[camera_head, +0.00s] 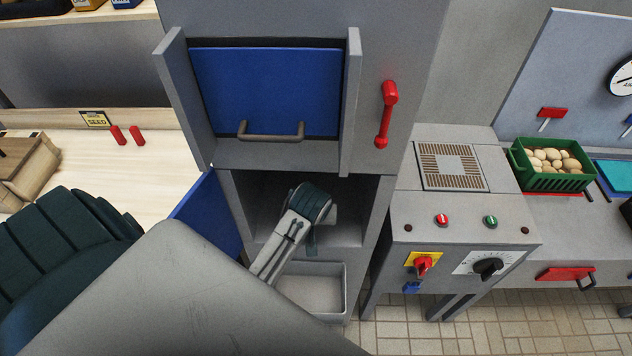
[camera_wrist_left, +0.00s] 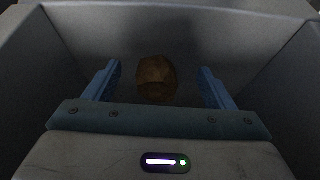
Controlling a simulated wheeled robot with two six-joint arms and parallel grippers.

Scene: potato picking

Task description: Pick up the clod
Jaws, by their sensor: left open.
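The clod (camera_wrist_left: 156,79) is a brown, roundish lump lying on the floor of a grey bin, seen in the left wrist view. My left gripper (camera_wrist_left: 159,76) is open, with one blue finger on each side of the clod. A gap shows between the clod and each finger. In the head view my left arm reaches into the opening under the blue door of the grey machine. The fingertips and the clod are hidden there. My right gripper is not in view.
Grey bin walls (camera_wrist_left: 288,75) close in on both sides and behind the clod. An open blue flap (camera_head: 207,217) stands left of the opening, and a pale tray (camera_head: 311,289) lies below it. A green crate of potatoes (camera_head: 548,181) is at the right.

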